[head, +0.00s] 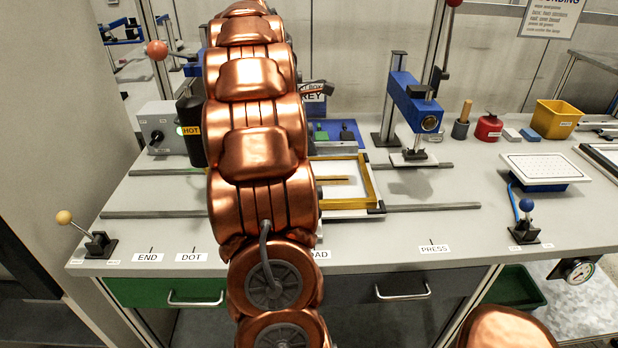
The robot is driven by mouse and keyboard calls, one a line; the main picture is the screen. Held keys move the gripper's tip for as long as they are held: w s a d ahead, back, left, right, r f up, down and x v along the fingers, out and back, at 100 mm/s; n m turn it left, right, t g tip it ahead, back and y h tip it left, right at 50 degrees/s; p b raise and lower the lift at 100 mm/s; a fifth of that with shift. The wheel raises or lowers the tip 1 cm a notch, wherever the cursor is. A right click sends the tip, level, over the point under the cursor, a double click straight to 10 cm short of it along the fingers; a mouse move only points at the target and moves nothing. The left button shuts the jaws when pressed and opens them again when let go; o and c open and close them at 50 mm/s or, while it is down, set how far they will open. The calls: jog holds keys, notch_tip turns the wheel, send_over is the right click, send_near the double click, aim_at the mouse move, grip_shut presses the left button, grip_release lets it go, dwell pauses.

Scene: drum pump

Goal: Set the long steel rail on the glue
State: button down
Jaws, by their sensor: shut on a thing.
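My copper arm (262,160) stands upright through the middle of the view and hides much of the bench behind it. My gripper is not in view, so what it holds cannot be seen. A yellow frame (372,188) lies on the bench, partly behind my arm. A thin tan strip (340,180) shows inside the frame; I cannot tell whether it is glue. Two long grey rails run left to right along the bench, a back one (420,167) and a front one (435,207). I cannot tell whether either is the task's steel rail.
A black HOT pot (190,130) and grey control box (160,128) stand left. A blue press (415,100) stands right of the frame. A white perforated plate (545,167), yellow bin (556,119) and red can (488,127) are farther right. Levers stand at the front left (97,243) and right (524,232).

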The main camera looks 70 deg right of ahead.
aim_at(314, 180)
jog(key=shift+f+p, duration=0.35)
jog(key=shift+f, duration=3.95)
jog(key=shift+f, duration=0.1)
jog(key=c, duration=1)
grip_release()
jog(key=b+v, duration=0.1)
jog(key=v, duration=1.1)
